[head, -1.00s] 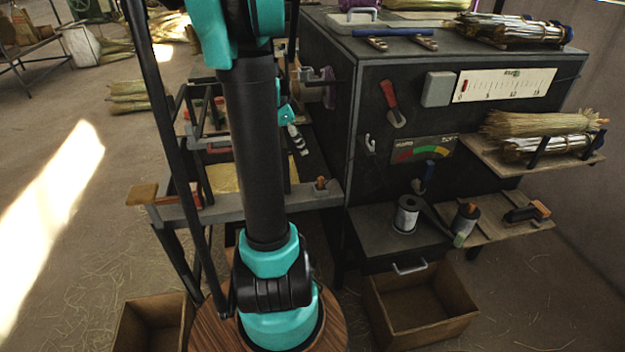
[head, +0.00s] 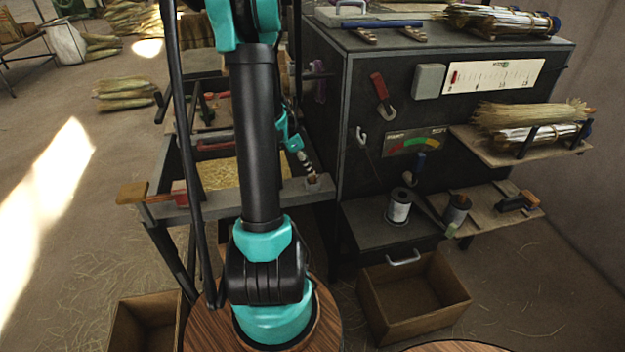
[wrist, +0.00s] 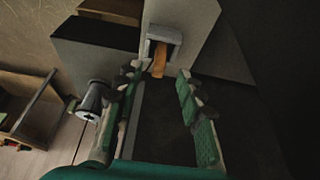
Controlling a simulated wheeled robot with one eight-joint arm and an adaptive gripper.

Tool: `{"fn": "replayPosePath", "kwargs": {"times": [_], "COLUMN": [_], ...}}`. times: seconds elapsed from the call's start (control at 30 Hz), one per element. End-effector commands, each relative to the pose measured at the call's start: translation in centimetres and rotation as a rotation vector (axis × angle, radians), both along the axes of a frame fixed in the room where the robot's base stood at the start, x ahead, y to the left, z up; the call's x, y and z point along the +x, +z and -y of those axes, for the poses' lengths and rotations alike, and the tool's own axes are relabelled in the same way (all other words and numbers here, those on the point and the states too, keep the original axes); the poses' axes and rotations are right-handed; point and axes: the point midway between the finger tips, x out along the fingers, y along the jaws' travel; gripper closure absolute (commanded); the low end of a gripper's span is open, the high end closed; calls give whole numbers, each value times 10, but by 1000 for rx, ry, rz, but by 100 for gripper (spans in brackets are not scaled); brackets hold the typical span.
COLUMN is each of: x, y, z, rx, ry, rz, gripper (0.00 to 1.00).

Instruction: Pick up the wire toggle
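A small orange-brown piece, which looks like the wire toggle (wrist: 159,62), sits in a grey block at the end of a light grey beam in the wrist view. In the head view the toggle (head: 312,178) is at the right end of the bench's front beam. My gripper (wrist: 158,80) is open, its green-padded fingers to either side of the toggle's line in the wrist view. Nothing shows gripped between them. In the head view my gripper (head: 304,163) is just above the toggle, partly hidden by my arm. Whether a finger touches it I cannot tell.
A dark cabinet (head: 358,205) stands close on the right, with a wire spool (head: 398,208) on its low shelf. An open wooden crate (head: 412,300) lies on the floor below. The bench frame (head: 215,208) is behind my arm.

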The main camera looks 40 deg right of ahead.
Motion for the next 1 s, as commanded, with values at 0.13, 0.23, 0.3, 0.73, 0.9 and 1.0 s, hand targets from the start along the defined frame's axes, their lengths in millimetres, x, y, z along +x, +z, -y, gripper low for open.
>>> {"fn": "replayPosePath", "kwargs": {"times": [0.13, 0.23, 0.3, 0.73, 0.9, 1.0], "x": [-7, -9, -9, -10, -10, -10], "y": [-20, -30, -34, -38, -38, -38], "z": [9, 12, 14, 15, 15, 15], "rx": [0, 0, 0, 0, 0, 0], "ry": [-3, -1, -1, -1, -1, -1], "rz": [0, 0, 0, 0, 0, 0], "gripper": [62, 62, 62, 77, 98, 100]}}
